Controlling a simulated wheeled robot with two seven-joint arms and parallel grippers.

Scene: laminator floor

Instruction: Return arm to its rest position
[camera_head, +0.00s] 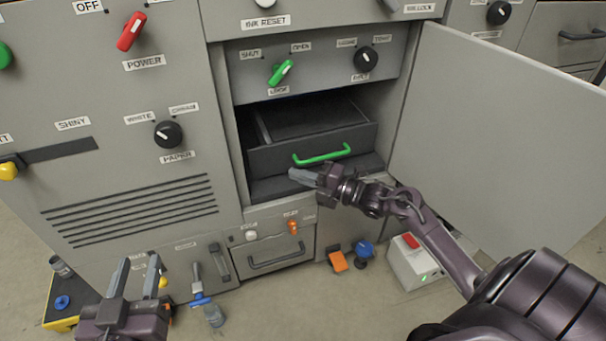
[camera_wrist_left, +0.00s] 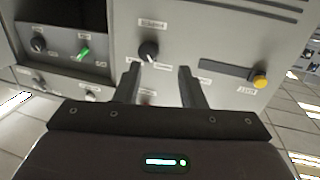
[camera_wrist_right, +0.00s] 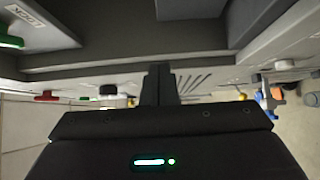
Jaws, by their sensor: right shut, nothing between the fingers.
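My right gripper (camera_head: 306,178) is shut with nothing in it, in front of the open bay, just below the green drawer handle (camera_head: 322,155). In the right wrist view its fingers (camera_wrist_right: 161,85) are together. The dark drawer (camera_head: 310,136) sits in the bay, partly pulled out, and a gap shows between it and the gripper in the head view, though depth is hard to judge. My left gripper (camera_head: 137,276) is open and empty at the lower left, in front of the machine's lower panel. Its fingers (camera_wrist_left: 158,85) stand apart in the left wrist view.
A wide grey door (camera_head: 500,140) stands open on the right, close to my right arm. A white box with a red button (camera_head: 418,262) sits on the floor. Orange and blue knobs (camera_head: 338,261) lie near the machine's foot. A yellow-edged stand (camera_head: 62,322) is at the lower left.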

